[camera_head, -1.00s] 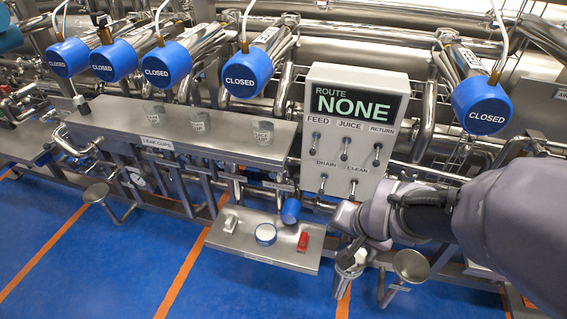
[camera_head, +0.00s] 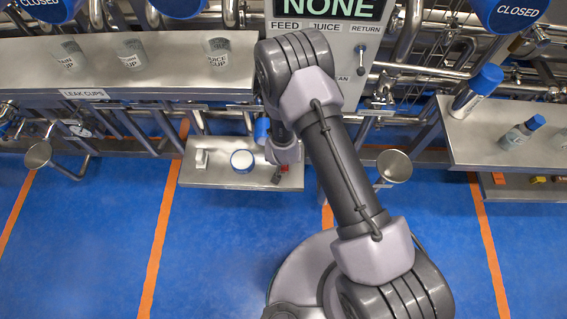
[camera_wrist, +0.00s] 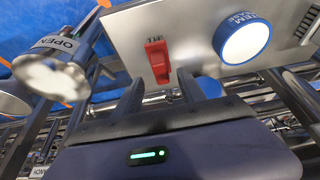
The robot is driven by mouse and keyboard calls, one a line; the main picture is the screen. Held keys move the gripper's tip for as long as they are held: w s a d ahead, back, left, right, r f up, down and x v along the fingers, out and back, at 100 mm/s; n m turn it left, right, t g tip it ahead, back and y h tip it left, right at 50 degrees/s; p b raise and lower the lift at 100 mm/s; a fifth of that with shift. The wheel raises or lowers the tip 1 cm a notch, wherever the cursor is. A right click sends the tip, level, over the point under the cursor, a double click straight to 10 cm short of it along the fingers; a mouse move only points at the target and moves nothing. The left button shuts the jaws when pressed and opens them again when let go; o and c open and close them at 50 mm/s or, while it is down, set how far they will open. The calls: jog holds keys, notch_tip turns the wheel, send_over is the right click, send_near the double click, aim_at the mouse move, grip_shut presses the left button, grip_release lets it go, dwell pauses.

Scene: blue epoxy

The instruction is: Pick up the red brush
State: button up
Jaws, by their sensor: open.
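The red brush (camera_wrist: 157,60) lies on a low steel shelf (camera_wrist: 120,30), just beyond my fingertips in the wrist view. In the head view only a small red bit of the brush (camera_head: 285,168) shows beside my gripper (camera_head: 277,177), at the shelf's right end. My gripper (camera_wrist: 162,84) is open and empty in the wrist view. Its two dark fingers point towards the shelf, and the brush appears between their tips and a little past them. I cannot tell the exact gap. My wrist hides part of the shelf in the head view.
A blue cylinder (camera_head: 261,130) stands behind. A bench (camera_head: 150,85) with labelled cups runs above.

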jog(key=b+x, duration=0.2)
jog(key=x, duration=0.3)
jog(key=shift+a+f, duration=0.1)
jog(key=shift+f, duration=0.1)
jog(key=shift+r, duration=0.15)
grip_shut()
notch_tip(320, 180, up, 4)
jog(key=shift+f+p, duration=0.1)
jog(key=shift+p, duration=0.9)
jog(key=s+d+r+p, duration=0.1)
jog(key=s+d, duration=0.4)
jog(key=s, duration=1)
jog(key=shift+d+p, duration=0.25)
jog(key=shift+p, duration=0.55)
jog(key=shift+r, duration=0.1)
